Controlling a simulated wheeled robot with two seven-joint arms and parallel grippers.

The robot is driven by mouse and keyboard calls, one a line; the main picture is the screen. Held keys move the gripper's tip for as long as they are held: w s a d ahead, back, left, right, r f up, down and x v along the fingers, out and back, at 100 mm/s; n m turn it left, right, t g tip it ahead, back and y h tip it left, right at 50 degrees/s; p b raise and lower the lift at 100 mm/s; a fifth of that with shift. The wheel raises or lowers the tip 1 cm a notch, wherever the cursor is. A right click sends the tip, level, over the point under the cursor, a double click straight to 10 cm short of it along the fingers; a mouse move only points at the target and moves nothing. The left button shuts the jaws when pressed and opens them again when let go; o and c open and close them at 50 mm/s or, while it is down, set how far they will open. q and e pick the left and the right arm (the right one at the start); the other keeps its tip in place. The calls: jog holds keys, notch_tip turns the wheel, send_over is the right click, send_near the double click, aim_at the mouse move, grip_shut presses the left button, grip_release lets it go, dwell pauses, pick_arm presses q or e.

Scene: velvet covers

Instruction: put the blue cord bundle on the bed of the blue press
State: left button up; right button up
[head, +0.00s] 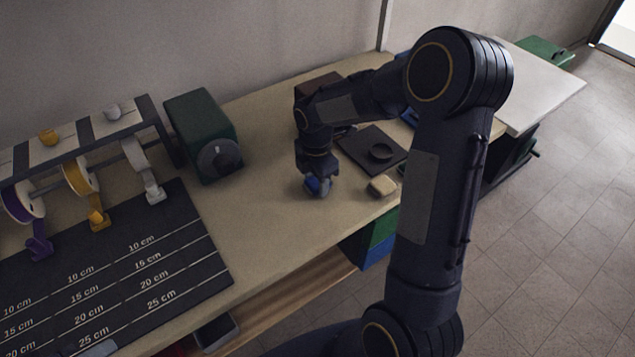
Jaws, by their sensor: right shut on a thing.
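My right gripper (318,190) is shut on the blue cord bundle (313,184), which shows as a small patch of blue between the fingers, mostly hidden by them. The gripper points down over the bare middle of the bench, near its front edge. I cannot tell whether the bundle touches the bench top. A blue piece (409,117) shows at the right behind my right arm. It may be part of the blue press, but the arm hides most of it and its bed cannot be made out. My left gripper is not in view.
A green box with a dial (205,135), a ribbon rack (90,140) and a marked mat (120,270) are left. Bare wood (265,185) lies between.

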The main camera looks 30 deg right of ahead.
jog(key=shift+r, duration=0.1)
jog(key=shift+r, duration=0.6)
jog(key=s+a+r, duration=0.3)
jog(key=s+r, duration=0.8)
jog(key=s, duration=0.2)
jog(key=shift+s+r, duration=0.3)
jog(key=shift+s, duration=0.1)
